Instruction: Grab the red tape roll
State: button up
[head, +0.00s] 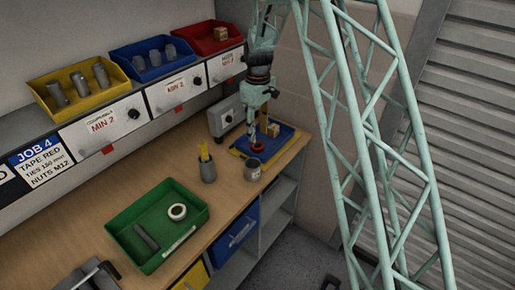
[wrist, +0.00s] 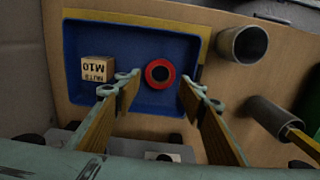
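The red tape roll (wrist: 160,73) lies flat in a blue tray (wrist: 85,38) and shows a dark centre hole. In the head view the red roll (head: 257,147) sits just under my gripper (head: 256,138). In the wrist view my gripper (wrist: 158,80) is open, one finger to each side of the roll, with gaps between fingers and roll. Nothing is held. A wooden block (wrist: 97,69) marked "NUTS M10" lies in the same tray, left of the roll.
Grey cups (head: 253,170) and (head: 208,170) stand close by the tray; the second holds yellow sticks. A green bin (head: 125,216) holds a white roll (head: 177,212) and a dark cylinder. A grey box (head: 227,117) stands behind.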

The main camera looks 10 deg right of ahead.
jog(key=shift+f, duration=0.5)
jog(key=shift+a+f+b, duration=0.1)
jog(key=shift+f+b, duration=0.25)
jog(key=shift+f, duration=2.25)
jog(key=shift+c, duration=0.2)
jog(key=c, duration=0.6)
